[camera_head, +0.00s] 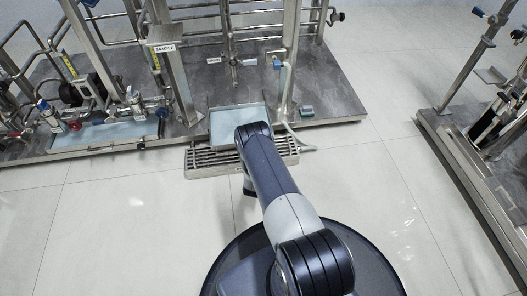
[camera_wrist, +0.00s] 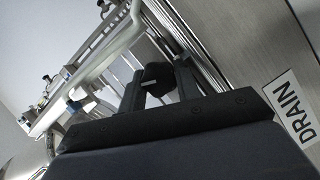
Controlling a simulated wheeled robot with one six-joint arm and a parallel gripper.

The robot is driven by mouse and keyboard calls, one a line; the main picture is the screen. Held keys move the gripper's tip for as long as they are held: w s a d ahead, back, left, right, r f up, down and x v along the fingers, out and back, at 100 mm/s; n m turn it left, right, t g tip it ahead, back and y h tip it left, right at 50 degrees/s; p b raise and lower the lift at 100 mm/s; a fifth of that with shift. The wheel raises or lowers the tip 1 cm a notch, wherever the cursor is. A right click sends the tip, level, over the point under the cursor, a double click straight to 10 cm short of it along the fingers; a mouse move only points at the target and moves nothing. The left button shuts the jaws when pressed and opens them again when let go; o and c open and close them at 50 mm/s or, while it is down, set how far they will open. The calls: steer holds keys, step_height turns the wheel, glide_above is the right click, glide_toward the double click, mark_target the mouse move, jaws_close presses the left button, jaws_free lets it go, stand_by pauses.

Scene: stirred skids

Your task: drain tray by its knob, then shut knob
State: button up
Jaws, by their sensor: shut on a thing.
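A shallow tray (camera_head: 211,126) holding pale blue liquid stands at the front edge of the skid in the head view, partly covered by my arm. In the wrist view my gripper (camera_wrist: 158,88) is shut on a dark knob (camera_wrist: 155,74), which sits between its two fingers. A white label reading DRAIN (camera_wrist: 293,110) is on the metal face to the right of the knob. In the head view the knob and my fingertips are hidden behind my arm. I cannot tell how far the knob is turned.
A slatted floor grate (camera_head: 205,162) lies below the tray's front. A SAMPLE post (camera_head: 175,82) rises left of the tray, and a pale hose (camera_head: 292,135) runs down at its right. Another skid (camera_head: 475,190) stands at the right. Tiled floor between is clear.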

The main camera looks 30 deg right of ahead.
steer(key=shift+n, duration=0.6)
steer(key=o, duration=1)
